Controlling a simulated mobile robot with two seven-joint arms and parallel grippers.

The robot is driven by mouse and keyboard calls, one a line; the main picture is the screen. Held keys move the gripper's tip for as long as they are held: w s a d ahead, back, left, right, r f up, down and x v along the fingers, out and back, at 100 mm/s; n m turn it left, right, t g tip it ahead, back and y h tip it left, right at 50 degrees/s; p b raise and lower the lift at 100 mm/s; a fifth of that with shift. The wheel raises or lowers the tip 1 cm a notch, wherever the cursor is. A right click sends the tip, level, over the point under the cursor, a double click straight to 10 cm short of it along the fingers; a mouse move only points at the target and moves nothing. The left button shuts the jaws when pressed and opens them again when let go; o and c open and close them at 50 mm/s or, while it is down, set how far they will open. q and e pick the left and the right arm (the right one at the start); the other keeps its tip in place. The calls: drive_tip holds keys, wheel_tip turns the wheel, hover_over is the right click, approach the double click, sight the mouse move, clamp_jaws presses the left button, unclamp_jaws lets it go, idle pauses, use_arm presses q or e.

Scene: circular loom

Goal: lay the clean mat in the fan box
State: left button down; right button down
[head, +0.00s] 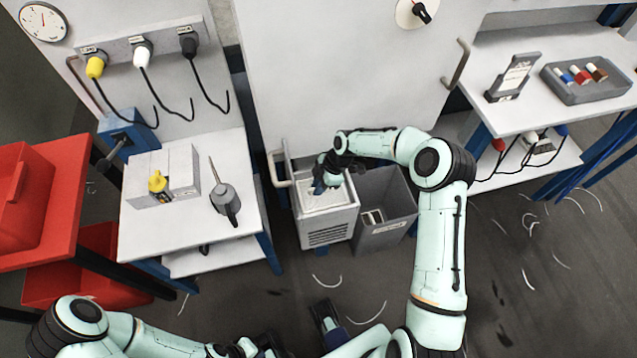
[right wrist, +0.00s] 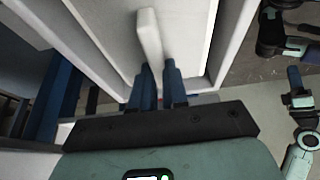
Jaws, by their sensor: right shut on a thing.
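The fan box (head: 328,234) is a pale box with a slotted front, standing low against the tall cabinet. My right gripper (head: 320,187) is over its open top, pointing down. In the right wrist view it (right wrist: 160,84) is shut on a white upright tab, which seems to belong to the pale mat (right wrist: 150,38). The mat looks to be within or just over the box's rim (head: 342,208); I cannot tell whether it lies flat on the bottom.
A grey bin (head: 400,238) with a pale item inside stands directly right of the fan box. A white bench (head: 236,238) with a grey block and a tool is at left. Pale curved scraps lie on the dark floor. A shelf with a tray (head: 612,97) is at right.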

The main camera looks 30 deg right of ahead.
drive_tip(key=shift+f, duration=0.45)
drive_tip(key=shift+f+b, duration=0.5)
drive_tip(key=c, duration=1.1)
unclamp_jaws()
drive_tip(key=p+v, duration=0.1)
drive_tip(key=v, duration=1.2)
drive_tip(key=shift+w+r, duration=0.1)
drive_tip(key=shift+r, duration=0.15)
